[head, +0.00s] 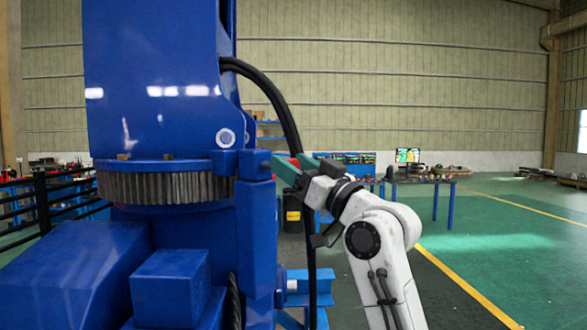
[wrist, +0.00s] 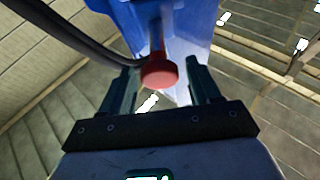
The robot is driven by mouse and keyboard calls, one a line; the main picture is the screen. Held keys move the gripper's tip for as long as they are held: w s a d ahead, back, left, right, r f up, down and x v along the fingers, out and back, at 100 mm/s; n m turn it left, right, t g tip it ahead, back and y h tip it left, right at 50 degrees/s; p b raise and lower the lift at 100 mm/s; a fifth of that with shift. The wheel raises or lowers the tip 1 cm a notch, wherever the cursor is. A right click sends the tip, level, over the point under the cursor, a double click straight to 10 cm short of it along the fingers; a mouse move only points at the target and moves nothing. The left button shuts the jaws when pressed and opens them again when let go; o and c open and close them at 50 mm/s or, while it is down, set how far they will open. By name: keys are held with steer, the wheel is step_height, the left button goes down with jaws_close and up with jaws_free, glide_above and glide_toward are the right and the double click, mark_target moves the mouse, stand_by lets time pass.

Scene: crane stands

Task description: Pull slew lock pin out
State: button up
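The slew lock pin shows its round red head (wrist: 159,74) and a thin shaft running into the blue crane in the wrist view. In the head view a little red (head: 294,162) shows between the fingers of my gripper (head: 289,166), beside the blue bracket (head: 255,165) next to the ring gear. In the wrist view my gripper (wrist: 162,82) is open, with one finger on each side of the red head. A gap shows on the right; the left finger looks very close, and contact there cannot be told. The pin's inner end is hidden.
The blue crane stand (head: 155,85) with its toothed slew ring (head: 165,187) fills the left. A black hose (head: 285,110) curves down close to my gripper. A workbench (head: 420,181) stands behind, and green floor (head: 480,225) is open at the right.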

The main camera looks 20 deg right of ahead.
steer(key=shift+f, duration=0.15)
steer(key=b+v, duration=0.3)
steer(key=v, duration=0.7)
steer(key=shift+s+d+b, duration=0.2)
steer(key=shift+s+b, duration=0.1)
steer(key=s+a+f+m+g+h, duration=0.1)
steer(key=s+f+m+g+h, duration=0.2)
steer(key=f, duration=1.6)
steer(key=s+f+m+g+h, duration=0.1)
steer(key=s+f+g+h, duration=0.3)
steer(key=f, duration=1.4)
steer(key=s+f+m+g+h, duration=0.1)
steer(key=s+f+g, duration=0.6)
steer(key=s+f, duration=0.85)
steer(key=s+d+f+g+h, duration=0.1)
steer(key=s+f+g, duration=0.1)
steer(key=s+f, duration=0.2)
steer(key=s+d+f+g+h, duration=0.1)
steer(key=s+d+f+g, duration=0.1)
steer(key=s, duration=0.9)
step_height(320, 180, down, 3)
steer(key=shift+s+r+m+g, duration=0.25)
steer(key=shift+m+g, duration=0.15)
steer(key=shift+g, duration=0.2)
